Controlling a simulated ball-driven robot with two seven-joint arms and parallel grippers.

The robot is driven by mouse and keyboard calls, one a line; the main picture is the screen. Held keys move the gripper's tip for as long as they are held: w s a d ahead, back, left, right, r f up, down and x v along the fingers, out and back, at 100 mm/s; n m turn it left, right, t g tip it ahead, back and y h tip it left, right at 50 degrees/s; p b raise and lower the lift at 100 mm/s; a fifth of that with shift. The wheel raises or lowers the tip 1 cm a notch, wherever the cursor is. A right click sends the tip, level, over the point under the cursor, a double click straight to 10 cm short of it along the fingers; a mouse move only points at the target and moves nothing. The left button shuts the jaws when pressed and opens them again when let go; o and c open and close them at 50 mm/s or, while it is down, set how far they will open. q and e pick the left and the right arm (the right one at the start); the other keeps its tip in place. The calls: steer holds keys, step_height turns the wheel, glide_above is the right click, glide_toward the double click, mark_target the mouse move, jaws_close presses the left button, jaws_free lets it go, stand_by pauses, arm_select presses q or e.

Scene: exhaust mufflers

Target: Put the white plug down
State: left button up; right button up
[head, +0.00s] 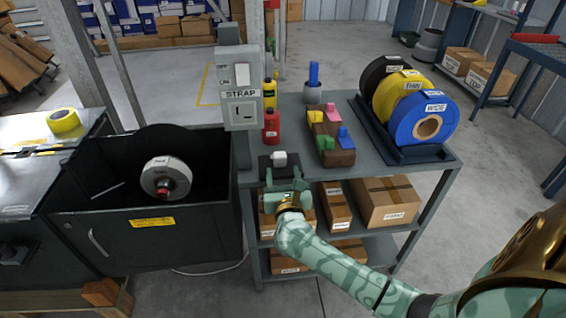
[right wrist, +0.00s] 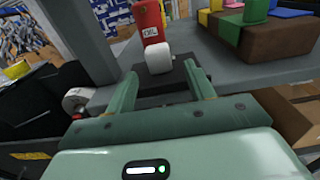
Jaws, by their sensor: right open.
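The white plug (head: 279,158) rests on a dark block (head: 268,168) at the near left corner of the grey bench top. It also shows in the right wrist view (right wrist: 158,62), just beyond my fingers. My right gripper (head: 285,185) is at the bench's front edge. In the right wrist view its two green fingers (right wrist: 165,88) are spread, with nothing held between them. The plug stands apart from the fingertips, ahead of the gap. My left gripper is not in view.
A strap switch box (head: 241,90) on a post stands left of the plug. A red bottle (head: 271,126) is behind it. A brown block with coloured pegs (head: 332,150) and a rack of tape rolls (head: 428,118) stand right. A black bin (head: 145,245) is left.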

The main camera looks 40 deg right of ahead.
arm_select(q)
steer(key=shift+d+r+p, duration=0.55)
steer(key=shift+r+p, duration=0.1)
arm_select(e)
steer(key=v, duration=0.7)
steer(key=shift+s+r, duration=0.15)
steer(key=shift+r, duration=0.05)
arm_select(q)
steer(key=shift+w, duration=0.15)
arm_select(e)
steer(key=shift+a, duration=0.15)
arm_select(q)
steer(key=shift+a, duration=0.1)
